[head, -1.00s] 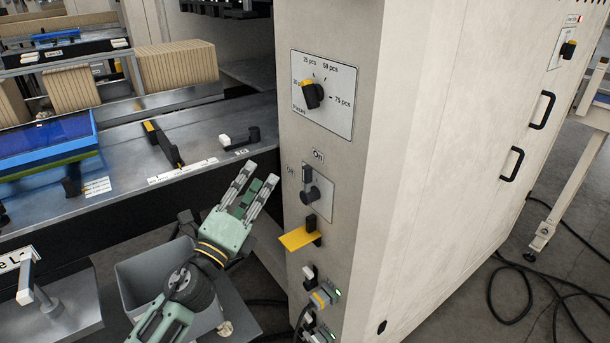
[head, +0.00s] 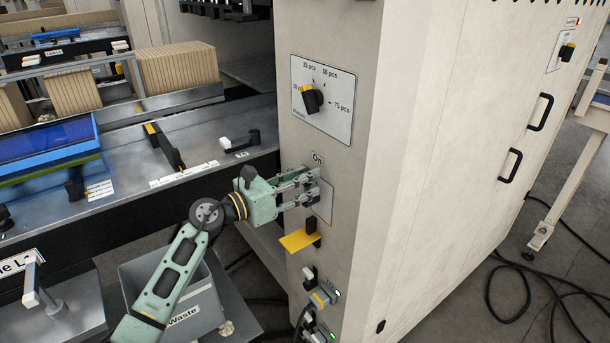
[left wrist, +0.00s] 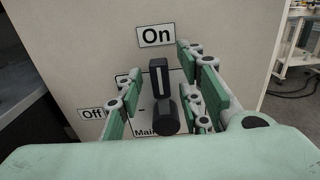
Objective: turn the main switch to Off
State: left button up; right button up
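The main switch (left wrist: 160,83) is a black handle on a grey plate on the cabinet's narrow front face. In the left wrist view its handle points up toward the On label (left wrist: 156,36), and the Off label (left wrist: 92,114) is at its left. My left gripper (head: 312,186) is at the switch in the head view and covers most of it. In the left wrist view its fingers stand apart on both sides of the handle, with visible gaps, so it is open. Contact is not visible. My right gripper is in neither view.
Above the switch is a black selector knob (head: 313,101) on a white pcs plate. Below it a yellow tab (head: 298,240) sticks out, with connectors (head: 325,297) lower down. A grey waste bin (head: 203,304) stands at the lower left, under my left arm.

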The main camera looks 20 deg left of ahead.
pick_arm(q)
jog(key=shift+w+d, duration=0.25)
jog(key=shift+w, duration=0.05)
jog(key=shift+c, duration=0.4)
grip_shut()
